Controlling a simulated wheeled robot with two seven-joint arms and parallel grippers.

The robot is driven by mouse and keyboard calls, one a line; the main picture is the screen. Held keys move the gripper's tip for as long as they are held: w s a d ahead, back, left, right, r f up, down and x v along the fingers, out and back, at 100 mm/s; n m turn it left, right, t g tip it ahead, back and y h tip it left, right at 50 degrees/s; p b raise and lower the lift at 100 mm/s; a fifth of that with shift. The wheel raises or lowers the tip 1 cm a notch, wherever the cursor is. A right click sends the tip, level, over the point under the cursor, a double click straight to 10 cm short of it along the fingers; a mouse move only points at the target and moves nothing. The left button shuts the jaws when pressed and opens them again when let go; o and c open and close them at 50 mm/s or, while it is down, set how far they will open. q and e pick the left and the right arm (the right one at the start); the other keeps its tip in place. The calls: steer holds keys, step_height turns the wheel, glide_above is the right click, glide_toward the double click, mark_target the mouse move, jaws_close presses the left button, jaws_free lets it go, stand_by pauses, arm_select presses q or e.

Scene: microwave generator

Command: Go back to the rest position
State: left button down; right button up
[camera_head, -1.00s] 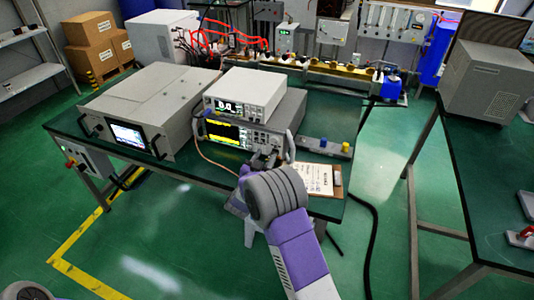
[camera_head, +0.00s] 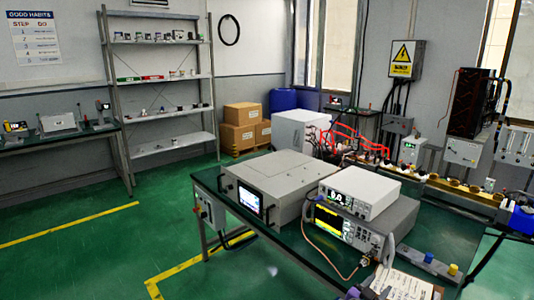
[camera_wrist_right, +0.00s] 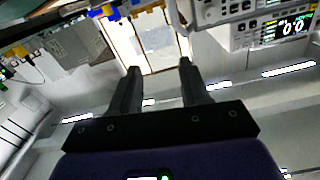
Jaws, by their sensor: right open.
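My right gripper (camera_wrist_right: 159,66) shows in the right wrist view with its two dark fingers spread apart and nothing between them. In the head view, only a small part of my right gripper (camera_head: 370,289) shows at the bottom edge, in front of the bench instruments and beside the paper clipboard (camera_head: 408,284). The rest of that arm is out of the frame. My left gripper is not in view.
A green-topped bench (camera_head: 290,244) carries a large grey generator (camera_head: 283,185), a white meter (camera_head: 358,192) and an oscilloscope (camera_head: 345,228). Shelves (camera_head: 160,95) and cardboard boxes (camera_head: 242,127) stand behind. Green floor (camera_head: 90,225) is free at left.

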steer(key=s+a+f+n+g+y+p, duration=0.1)
steer(key=s+a+f+n+y, duration=0.1)
steer(key=s+a+f+y, duration=0.35)
steer(key=s+a+f+n+g+y+p, duration=0.1)
steer(key=s+a+f+n+g+y, duration=0.15)
steer(key=f, duration=0.65)
steer(key=s+a+f+n+g+y+p, duration=0.1)
steer(key=s+a+f+n+y, duration=0.2)
steer(key=f, duration=0.5)
arm_select(q)
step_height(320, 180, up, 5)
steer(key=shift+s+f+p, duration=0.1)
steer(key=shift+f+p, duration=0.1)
steer(key=shift+p, duration=0.55)
arm_select(e)
steer(key=s+a+f+g+y, duration=0.1)
steer(key=s+a+g+y, duration=0.1)
steer(key=s+a, duration=0.2)
steer(key=s+a+f+n+g+y, duration=0.1)
steer(key=s+a, duration=0.3)
steer(key=s, duration=0.7)
steer(key=s+a+g+y, duration=0.3)
steer(key=s+a+y, duration=0.1)
steer(key=s, duration=0.4)
steer(key=shift+a+f+g, duration=0.35)
steer(key=shift+a+f, duration=0.05)
steer(key=shift+a, duration=0.2)
